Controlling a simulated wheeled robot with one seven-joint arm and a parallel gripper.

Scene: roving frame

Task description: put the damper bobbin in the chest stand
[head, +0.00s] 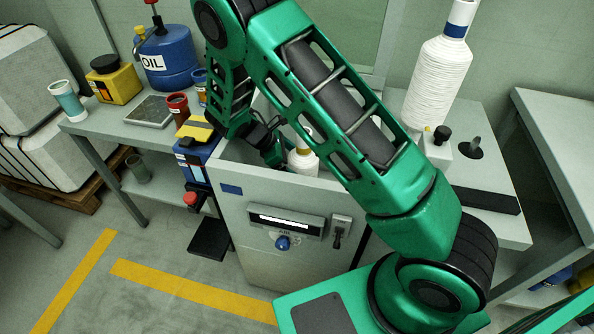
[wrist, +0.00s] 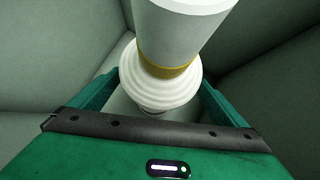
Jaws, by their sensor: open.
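A bobbin (head: 303,160) with white ribbed winding and a yellow band stands inside the grey chest (head: 268,195), below its rim. In the wrist view the same bobbin (wrist: 160,75) stands between the fingers of my gripper (wrist: 158,88), its pale top toward the camera. My gripper (head: 272,150) is low inside the chest, just left of the bobbin in the head view. Its jaws are open around the bobbin; whether a finger touches it I cannot tell. The bobbin's foot is mostly hidden. A larger white bobbin (head: 438,82) with a blue band stands on the right.
Grey chest walls (wrist: 270,80) surround my gripper closely. A blue oil drum (head: 168,58), a yellow can (head: 114,84) and a red cup (head: 178,106) stand on the left bench.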

